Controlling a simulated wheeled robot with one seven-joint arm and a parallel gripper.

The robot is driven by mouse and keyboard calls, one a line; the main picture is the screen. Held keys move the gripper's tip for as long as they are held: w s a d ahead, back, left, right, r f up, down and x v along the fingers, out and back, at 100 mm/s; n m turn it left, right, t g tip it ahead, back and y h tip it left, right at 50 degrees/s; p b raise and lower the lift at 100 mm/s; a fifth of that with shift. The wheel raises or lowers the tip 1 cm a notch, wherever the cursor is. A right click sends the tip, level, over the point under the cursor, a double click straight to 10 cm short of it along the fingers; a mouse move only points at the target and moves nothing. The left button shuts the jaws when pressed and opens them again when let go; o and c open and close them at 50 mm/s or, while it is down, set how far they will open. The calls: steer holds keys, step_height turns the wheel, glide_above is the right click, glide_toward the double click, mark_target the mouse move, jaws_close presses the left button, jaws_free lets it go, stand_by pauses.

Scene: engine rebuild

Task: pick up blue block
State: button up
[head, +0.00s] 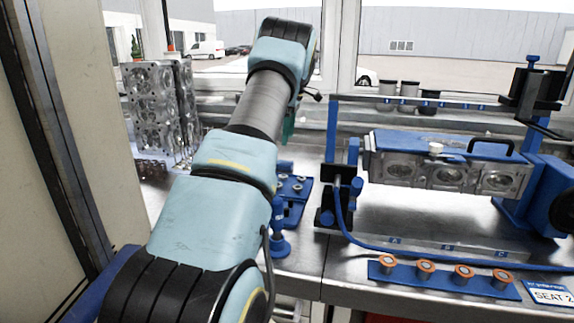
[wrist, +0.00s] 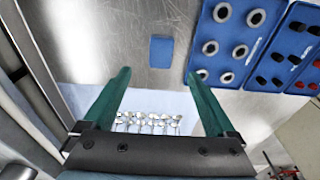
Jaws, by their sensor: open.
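The blue block (wrist: 161,51) lies on the bare steel surface in the wrist view, above the gap between my fingertips in the picture. It looks like a small plain rectangle. My gripper (wrist: 160,73) is open, with one green finger on each side of the view and nothing between the fingertips touching the block. In the head view my arm hides most of the gripper; a bit of green finger shows behind it. I cannot make out the block in the head view.
In the wrist view, a blue tray (wrist: 232,32) with several metal rings lies right of the block, with another blue tray (wrist: 288,42) beyond. Several valves lie between the finger bases. In the head view, an engine block (head: 445,177) in a blue stand is at right.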

mark_target(286, 162)
steer(key=f, duration=0.4)
steer(key=shift+a+p, duration=0.3)
steer(key=shift+p, duration=0.05)
steer(key=shift+a+f+p, duration=0.15)
steer(key=shift+f+p, duration=0.45)
steer(key=shift+f, duration=0.75)
steer(key=shift+a+f+p, duration=0.1)
steer(key=shift+f+p, duration=0.5)
steer(key=shift+f, duration=0.7)
steer(key=c, duration=1.4)
steer(key=shift+r, duration=0.15)
step_height(286, 162, up, 10)
steer(key=b, duration=0.2)
steer(key=shift+b, duration=0.4)
